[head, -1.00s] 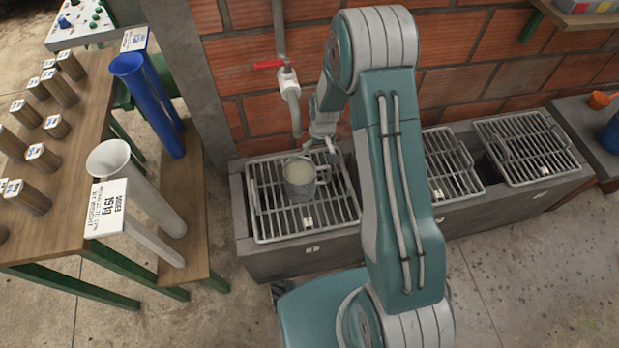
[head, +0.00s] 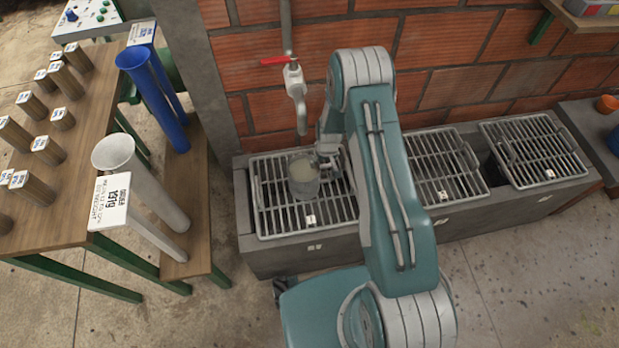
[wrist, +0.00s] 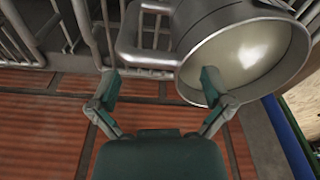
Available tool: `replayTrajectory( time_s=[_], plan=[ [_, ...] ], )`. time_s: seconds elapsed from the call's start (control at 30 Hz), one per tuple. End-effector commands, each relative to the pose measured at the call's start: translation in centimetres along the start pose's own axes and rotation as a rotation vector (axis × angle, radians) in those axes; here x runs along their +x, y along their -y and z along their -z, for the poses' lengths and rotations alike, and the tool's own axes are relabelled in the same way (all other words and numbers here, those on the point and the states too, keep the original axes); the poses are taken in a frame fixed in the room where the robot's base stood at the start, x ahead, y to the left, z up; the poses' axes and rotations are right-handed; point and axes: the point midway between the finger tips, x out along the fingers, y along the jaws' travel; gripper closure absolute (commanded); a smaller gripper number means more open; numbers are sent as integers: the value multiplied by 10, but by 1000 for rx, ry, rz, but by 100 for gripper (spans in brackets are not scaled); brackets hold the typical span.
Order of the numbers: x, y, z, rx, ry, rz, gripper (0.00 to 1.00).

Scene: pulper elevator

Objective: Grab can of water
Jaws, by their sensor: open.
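The can of water (head: 304,178) is a grey metal mug with pale liquid inside. It stands upright on the leftmost metal grate, below the tap. In the wrist view the can (wrist: 243,55) is at the upper right, with its handle (wrist: 133,38) reaching left. My gripper (head: 328,158) is at the can's right side in the head view, partly hidden by my arm. In the wrist view my gripper (wrist: 160,82) is open, with its fingertips spread below the handle. The right finger overlaps the can's rim; I cannot tell whether it touches.
A pipe with a red-handled tap (head: 293,75) hangs on the brick wall just above the can. Grates (head: 535,150) continue to the right along the concrete trough. A wooden table (head: 85,130) with labelled cylinders stands left, with blue and white tubes (head: 150,190) beside it.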

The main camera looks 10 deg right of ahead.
Motion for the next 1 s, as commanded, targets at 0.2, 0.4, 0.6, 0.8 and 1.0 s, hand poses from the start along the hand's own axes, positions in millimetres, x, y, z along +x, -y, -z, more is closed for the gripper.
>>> replayTrajectory(
  time_s=[0.2, 0.4, 0.6, 0.8, 1.0],
  plan=[
    [13, 1, 0, -1, 0, 0, 0],
    [12, 1, 0, -1, 0, 0, 22],
    [12, 1, 0, -1, 0, 0, 100],
    [13, 0, -1, -1, 1, 0, 100],
    [12, 0, 0, -1, -1, 0, 100]
  ],
)
